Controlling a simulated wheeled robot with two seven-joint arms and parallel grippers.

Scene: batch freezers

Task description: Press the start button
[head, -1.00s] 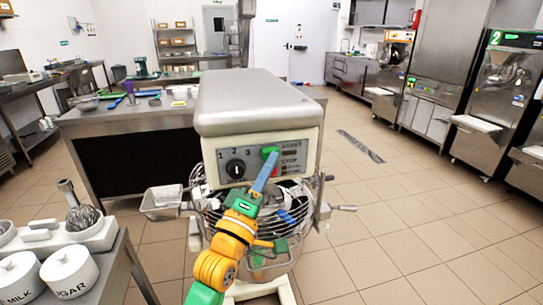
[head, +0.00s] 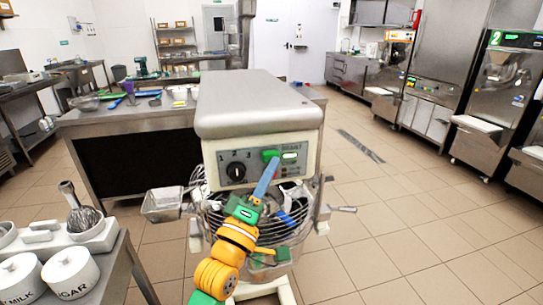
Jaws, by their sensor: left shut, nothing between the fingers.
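The mixer (head: 258,105) stands in the middle with its control panel (head: 215,163) facing me. A dial (head: 236,170) marked 1, 2, 3 is left of the tip. The STOP marking below the start button is hard to read. My right gripper is not in view.
The wire guard and bowl (head: 292,235) are below the panel, partly behind my left arm. A cart with white milk and sugar jars (head: 70,270) stands at lower left. A steel table (head: 125,118) is behind. The floor at right is clear.

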